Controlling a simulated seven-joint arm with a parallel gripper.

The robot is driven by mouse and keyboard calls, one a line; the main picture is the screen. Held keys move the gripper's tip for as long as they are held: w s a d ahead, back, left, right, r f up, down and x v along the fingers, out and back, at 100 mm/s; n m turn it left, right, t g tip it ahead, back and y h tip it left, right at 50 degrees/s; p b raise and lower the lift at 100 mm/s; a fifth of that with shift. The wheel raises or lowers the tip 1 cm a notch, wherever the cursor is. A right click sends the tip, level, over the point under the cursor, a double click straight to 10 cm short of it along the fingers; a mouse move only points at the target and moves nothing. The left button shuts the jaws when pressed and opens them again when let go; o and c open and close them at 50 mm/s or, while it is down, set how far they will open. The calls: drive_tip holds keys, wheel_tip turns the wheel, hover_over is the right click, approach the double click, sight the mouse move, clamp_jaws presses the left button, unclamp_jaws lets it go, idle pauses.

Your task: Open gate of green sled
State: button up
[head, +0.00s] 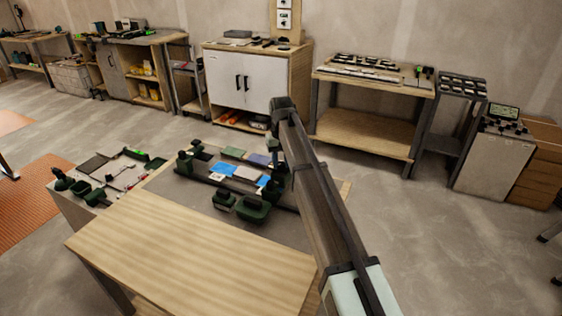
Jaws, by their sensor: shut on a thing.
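A fixture (190,172) with dark green parts lies on the grey worktop, with blue, pale and dark tiles on it. Dark green blocks (254,209) stand at its front edge, and more green parts stand at its left end. I cannot tell which of these green parts is the sled, or make out its gate. My arm reaches in from the lower right and bends down over the fixture's right end. My gripper (277,170) is there, low beside the tiles. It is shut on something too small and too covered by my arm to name.
A bare wooden tabletop (190,245) lies in front. A side bench (75,205) with green-handled tools stands to the left. A white cabinet (240,80), a wooden bench (365,130) and a cart (495,155) line the back wall.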

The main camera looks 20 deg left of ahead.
sight(282, 163)
drive_tip(key=m, duration=0.5)
drive_tip(key=shift+m, duration=0.3)
drive_tip(key=m, duration=0.4)
drive_tip(key=shift+m, duration=0.4)
drive_tip(key=o, duration=1.1)
drive_tip(key=shift+c, duration=0.2)
drive_tip(key=shift+r, duration=0.1)
wheel_tip(282, 163, up, 14)
drive_tip(key=shift+f, duration=0.2)
drive_tip(key=shift+w+d, duration=0.1)
drive_tip(key=shift+d, duration=0.05)
